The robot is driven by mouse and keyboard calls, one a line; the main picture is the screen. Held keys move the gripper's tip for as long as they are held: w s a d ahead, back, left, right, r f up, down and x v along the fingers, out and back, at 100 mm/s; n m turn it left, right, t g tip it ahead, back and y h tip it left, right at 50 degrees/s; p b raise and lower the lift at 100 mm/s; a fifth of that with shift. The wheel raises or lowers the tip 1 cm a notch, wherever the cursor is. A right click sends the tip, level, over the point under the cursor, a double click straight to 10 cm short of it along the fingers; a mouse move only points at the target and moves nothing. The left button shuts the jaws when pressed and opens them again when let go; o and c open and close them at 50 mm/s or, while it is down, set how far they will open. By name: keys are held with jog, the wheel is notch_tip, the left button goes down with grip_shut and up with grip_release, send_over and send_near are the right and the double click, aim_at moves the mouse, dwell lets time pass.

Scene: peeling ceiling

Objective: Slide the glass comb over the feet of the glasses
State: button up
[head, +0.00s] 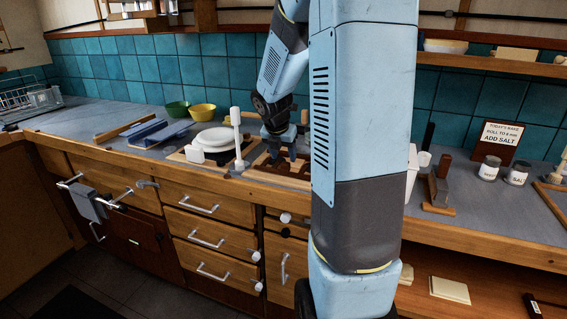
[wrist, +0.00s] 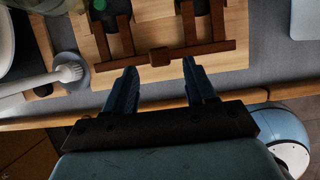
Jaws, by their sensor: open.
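A dark brown wooden comb (wrist: 203,48) with a small knob (wrist: 161,57) lies on a light wooden board (wrist: 236,22) in the wrist view. Its crossbar runs across the picture, with prongs pointing away from me. My gripper (wrist: 159,66) is open, its two blue fingers spread just on the near side of the crossbar, one to either side of the knob. I cannot tell whether they touch it. No glass feet can be made out clearly; dark and green shapes show by the left prong. In the head view my gripper (head: 281,152) points down over the board, partly behind my arm.
A white-handled brush (wrist: 45,80) lies left in the wrist view. White plates (head: 216,138), green (head: 176,110) and yellow (head: 202,111) bowls stand left of my gripper. A sign (head: 498,141) and jars stand right. The counter's front edge is close.

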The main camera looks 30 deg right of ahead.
aim_at(285, 163)
jog(key=shift+x, duration=2.2)
jog(key=shift+c, duration=0.3)
grip_shut()
